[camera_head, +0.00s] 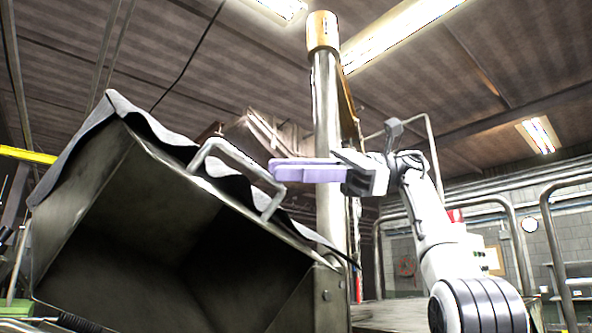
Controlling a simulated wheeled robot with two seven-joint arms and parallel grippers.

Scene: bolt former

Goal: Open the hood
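The hood (85,215) is a large dark metal box shape filling the left and lower middle. It is tilted, its left side higher, and its hollow inside faces me. A pale bar handle (236,152) stands on its upper edge. My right gripper (272,169), with long purple fingers, reaches in from the right. Its fingertips overlap the right end of the handle in the picture; I cannot tell whether they touch it. The fingers look close together, seen from the side, so their gap does not show. My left gripper is not in view.
A thick metal column (327,110) with a tan cap rises behind my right gripper. Metal tube railings (524,250) stand at the right. A yellow bar (28,155) is at the far left. The space above the hood and handle looks clear.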

